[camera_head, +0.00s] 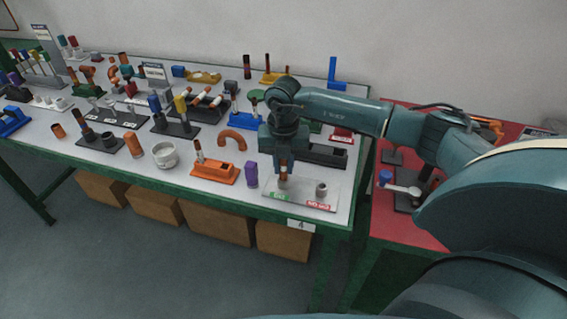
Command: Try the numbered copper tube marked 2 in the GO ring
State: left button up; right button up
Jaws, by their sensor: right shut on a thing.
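My right gripper (284,175) points down over the grey gauge plate (302,196) at the near right corner of the table. It is shut on a copper tube (283,172), of which only a short piece shows between the fingers. The tube is right at the ring on the green GO side (278,197); I cannot tell whether its end is inside the ring. The number on the tube cannot be read. A second ring (321,189) stands free on the plate's red NO GO side. My left gripper is not in view.
An orange block (214,174) with a copper tube and a purple block (251,174) stand just left of the plate. A red table (398,226) stands on the right.

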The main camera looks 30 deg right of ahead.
jog(key=shift+r, duration=0.1)
dwell(0.4)
jog(key=shift+r+p, duration=0.8)
jog(key=shift+r, duration=0.1)
jog(key=shift+r+p, duration=0.45)
jog(key=shift+r, duration=0.2)
jog(key=shift+r+p, duration=1.5)
jog(key=shift+r, duration=0.55)
